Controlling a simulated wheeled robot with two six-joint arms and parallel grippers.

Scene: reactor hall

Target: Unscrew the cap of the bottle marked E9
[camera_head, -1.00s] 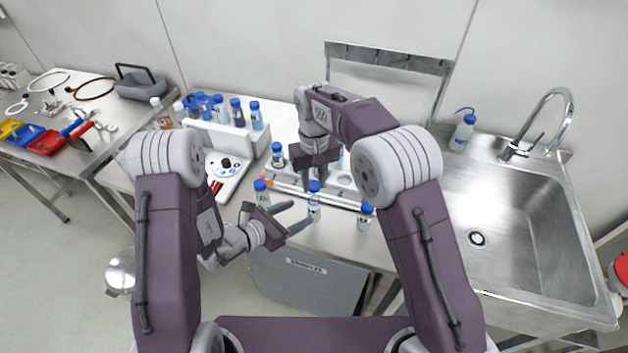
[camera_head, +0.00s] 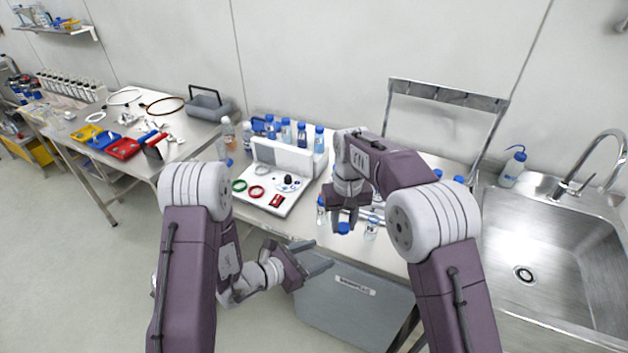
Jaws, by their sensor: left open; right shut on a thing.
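My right gripper (camera_head: 345,216) is shut on a blue cap (camera_head: 343,229). The cap shows at its fingertips, above the bench's front edge, with no bottle visible under it. A small clear bottle (camera_head: 371,229) stands upright on the bench just to the right; no blue cap shows on its top. Another small bottle (camera_head: 322,212) with a blue cap stands to the left of the gripper. The markings are too small to read, so I cannot tell which is E9. My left gripper (camera_head: 322,265) is open and empty, lower down in front of the bench edge, apart from the bottles.
A white device (camera_head: 262,197) with coloured rings stands left of the bottles, with several blue-capped bottles behind it. A grey bin (camera_head: 350,300) is under the bench front. The sink (camera_head: 545,260) and a wash bottle (camera_head: 513,167) are at the right. My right arm hides part of the bench.

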